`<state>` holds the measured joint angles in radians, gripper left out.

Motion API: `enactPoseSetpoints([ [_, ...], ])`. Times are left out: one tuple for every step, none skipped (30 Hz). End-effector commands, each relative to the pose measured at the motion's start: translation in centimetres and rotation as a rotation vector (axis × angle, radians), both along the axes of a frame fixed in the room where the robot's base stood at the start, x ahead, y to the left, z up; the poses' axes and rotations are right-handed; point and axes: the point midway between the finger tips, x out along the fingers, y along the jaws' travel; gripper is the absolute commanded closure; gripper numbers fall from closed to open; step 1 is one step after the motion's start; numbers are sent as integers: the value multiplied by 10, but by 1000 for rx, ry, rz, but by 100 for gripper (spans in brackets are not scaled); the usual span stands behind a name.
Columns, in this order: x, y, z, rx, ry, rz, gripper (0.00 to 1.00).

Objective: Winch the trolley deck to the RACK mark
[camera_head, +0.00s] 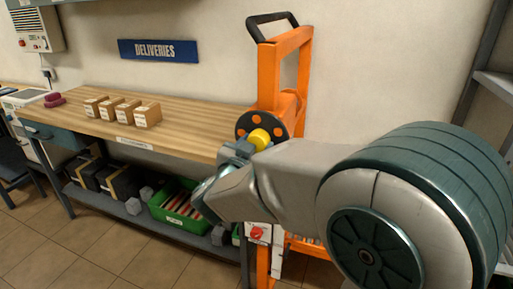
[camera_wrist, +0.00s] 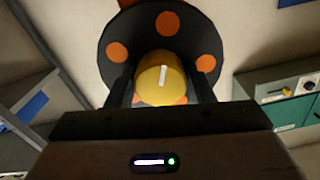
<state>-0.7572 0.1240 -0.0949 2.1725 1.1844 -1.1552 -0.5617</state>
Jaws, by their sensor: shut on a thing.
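The orange trolley (camera_head: 268,78) stands upright against the wall at the right end of the bench, with a black push handle on top. Its winch wheel (camera_head: 279,121) is a dark disc with orange spots; it also shows in the wrist view (camera_wrist: 196,38). A yellow knob (camera_head: 260,139) sticks out from the wheel, with a white line on its face in the wrist view (camera_wrist: 158,84). My gripper (camera_head: 243,149) is shut on the yellow knob, one finger on each side of it. My arm hides much of the trolley's lower part, and I cannot see the deck or the RACK mark clearly.
A wooden bench (camera_head: 190,133) carries several small cardboard boxes (camera_head: 148,115). A green crate (camera_head: 178,217) and black boxes sit on its lower shelf. A red knob on a white panel (camera_head: 257,233) is below my arm. Grey shelving (camera_head: 494,82) stands at the right.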

Motion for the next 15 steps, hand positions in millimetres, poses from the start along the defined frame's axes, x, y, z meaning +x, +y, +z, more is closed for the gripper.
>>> enactPoseSetpoints([
  [0, 0, -3, 25, -9, 0, 75],
  [0, 0, -3, 43, -16, -1, 75],
  [0, 0, -3, 69, -26, 0, 75],
  [0, 0, -3, 90, -34, 1, 75],
  [0, 0, -4, 112, -42, 0, 75],
  [0, 0, -4, 144, -53, -1, 75],
  [0, 0, -4, 169, -62, -1, 75],
  [0, 0, -4, 196, -72, -1, 75],
  [0, 1, -4, 231, -85, -1, 75],
  [0, 0, -4, 257, -95, -1, 75],
  [0, 0, -4, 284, -105, -1, 75],
  [0, 1, -4, 320, -118, 0, 75],
  [0, 1, -4, 346, -128, 0, 75],
  [1, 1, -4, 374, -138, 0, 75],
  [1, 1, -4, 411, -150, -1, 75],
])
